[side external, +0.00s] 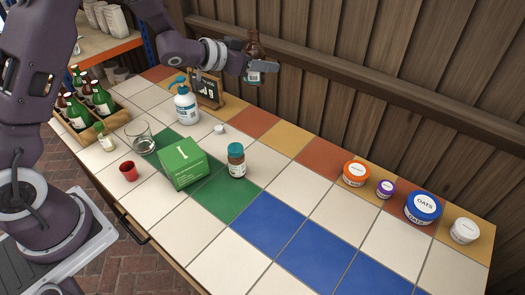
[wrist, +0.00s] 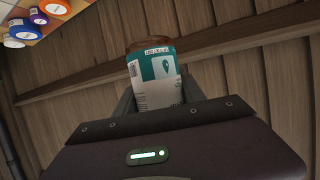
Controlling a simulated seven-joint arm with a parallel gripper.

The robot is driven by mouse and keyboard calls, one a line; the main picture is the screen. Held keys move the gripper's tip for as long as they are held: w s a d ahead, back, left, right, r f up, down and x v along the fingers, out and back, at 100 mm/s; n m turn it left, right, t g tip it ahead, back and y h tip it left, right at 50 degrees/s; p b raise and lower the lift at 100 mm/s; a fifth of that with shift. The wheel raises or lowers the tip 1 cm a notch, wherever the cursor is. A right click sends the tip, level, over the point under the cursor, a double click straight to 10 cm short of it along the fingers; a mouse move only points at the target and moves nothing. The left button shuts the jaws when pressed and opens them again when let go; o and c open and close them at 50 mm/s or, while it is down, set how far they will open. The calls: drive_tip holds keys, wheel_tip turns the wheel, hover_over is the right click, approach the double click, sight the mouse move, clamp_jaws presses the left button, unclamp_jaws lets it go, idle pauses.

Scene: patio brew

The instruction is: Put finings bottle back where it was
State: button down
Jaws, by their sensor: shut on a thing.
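My gripper (side external: 262,68) is shut on a brown bottle (side external: 253,47) with a white and teal label. It holds the bottle up in the air in front of the wooden wall, above the back edge of the table. In the wrist view the bottle (wrist: 155,81) sits between the two fingers, its label facing the camera. I cannot read a name on it, so I cannot confirm that it is the finings bottle.
Several lidded tubs (side external: 423,208) line the right.

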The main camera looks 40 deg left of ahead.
drive_tip(key=f+m+g+h, duration=0.1)
drive_tip(key=f+m+h, duration=0.1)
drive_tip(key=f, duration=0.6)
drive_tip(key=w+d+f+m+g+h, duration=0.1)
drive_tip(key=f+m+h, duration=0.1)
drive_tip(key=f, duration=0.7)
drive_tip(key=d+f+m+g+h, duration=0.1)
drive_tip(key=f, duration=0.8)
drive_tip(key=shift+w+d+m+h, duration=0.15)
drive_tip(key=shift+w+m+h, duration=0.05)
drive_tip(key=shift+m+h, duration=0.2)
drive_tip(key=shift+f, duration=0.1)
drive_tip(key=c, duration=0.7)
unclamp_jaws()
